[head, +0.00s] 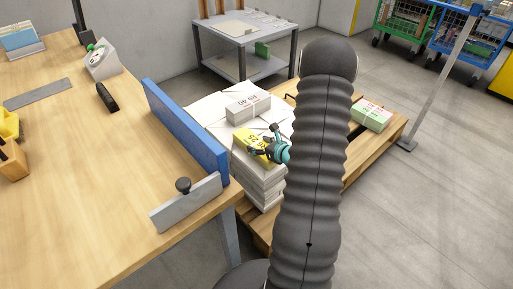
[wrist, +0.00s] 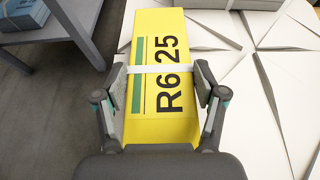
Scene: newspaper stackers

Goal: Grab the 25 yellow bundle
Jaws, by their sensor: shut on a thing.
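The yellow bundle (wrist: 165,95) is marked "R6 25" and has a green stripe and a white strap across it. It lies on a stack of white bundles (wrist: 270,95). My gripper (wrist: 169,88) has one finger on each long side of the yellow bundle, near the strap, and is shut on it. In the head view the yellow bundle (head: 247,138) sits on the stack beside the table, partly hidden by my gripper (head: 262,150). A white bundle (head: 247,103) with dark print lies just behind it.
A wooden table (head: 90,170) with a blue rail (head: 185,130) stands left of the stack. A green-and-white bundle (head: 371,114) lies on the wooden pallet (head: 388,130) at right. A grey shelf cart (head: 243,45) stands behind. Open floor lies at the right.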

